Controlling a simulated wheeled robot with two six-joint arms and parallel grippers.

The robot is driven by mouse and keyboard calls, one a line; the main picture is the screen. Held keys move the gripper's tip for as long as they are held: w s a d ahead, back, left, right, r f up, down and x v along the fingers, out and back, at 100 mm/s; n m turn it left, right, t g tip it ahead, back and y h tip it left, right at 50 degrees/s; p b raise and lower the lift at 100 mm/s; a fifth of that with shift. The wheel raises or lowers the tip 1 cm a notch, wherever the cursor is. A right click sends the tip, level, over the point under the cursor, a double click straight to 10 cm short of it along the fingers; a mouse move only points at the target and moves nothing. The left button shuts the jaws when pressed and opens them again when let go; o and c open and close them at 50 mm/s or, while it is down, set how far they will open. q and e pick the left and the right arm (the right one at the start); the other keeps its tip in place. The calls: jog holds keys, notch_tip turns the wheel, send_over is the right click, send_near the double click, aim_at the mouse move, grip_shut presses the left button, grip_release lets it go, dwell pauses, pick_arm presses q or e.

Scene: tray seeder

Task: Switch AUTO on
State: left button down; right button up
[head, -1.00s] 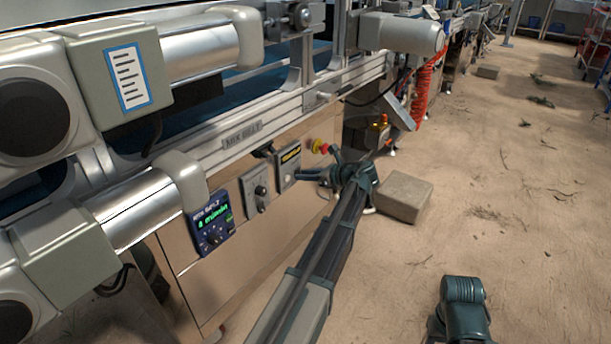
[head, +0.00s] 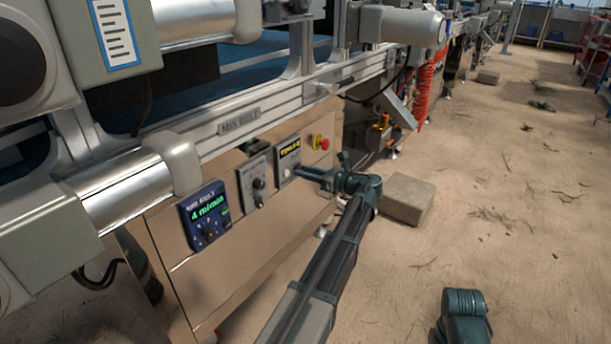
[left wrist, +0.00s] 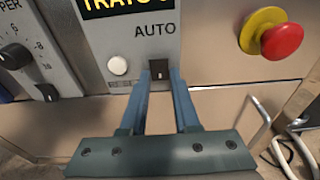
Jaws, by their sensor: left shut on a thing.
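The AUTO switch (left wrist: 159,69) is a small black rocker under the word AUTO on a light grey panel (left wrist: 118,47), which also shows in the head view (head: 287,158). My left gripper (left wrist: 160,76) is shut on the switch, with one blue finger on each side of it. In the head view my left gripper (head: 299,170) reaches the lower part of this panel from the right, and its fingers hide the switch there. A white round button or lamp (left wrist: 118,65) sits left of the switch. My right gripper is not in view.
A red emergency stop on a yellow base (left wrist: 272,35) is right of the panel. A knob panel (head: 254,184) and a blue display reading 4 m/min (head: 206,214) are to the left. A block (head: 407,199) lies on the floor behind the left arm.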

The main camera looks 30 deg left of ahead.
pick_arm(q)
jog(key=c, duration=0.6)
grip_release()
jog(key=shift+c, duration=0.2)
jog(key=s+d+r+p, duration=0.1)
jog(key=d, duration=1.2)
jog(key=shift+d+r+p, duration=0.35)
jog(key=shift+r+p, duration=0.05)
jog(key=s+d+f+n+g+h+p, duration=0.1)
jog(key=s+d+n+h+p, duration=0.7)
jog(key=s+d, duration=0.5)
jog(key=s+d+f+n+h+p, duration=0.1)
jog(key=s+d+n+h+p, duration=0.7)
jog(key=s+d, duration=0.5)
notch_tip(320, 180, up, 38)
jog(key=m+p, duration=0.1)
jog(key=p, duration=3.7)
jog(key=shift+d+f+y+p, duration=0.15)
jog(key=shift+y+p, duration=0.2)
jog(key=shift+y, duration=0.05)
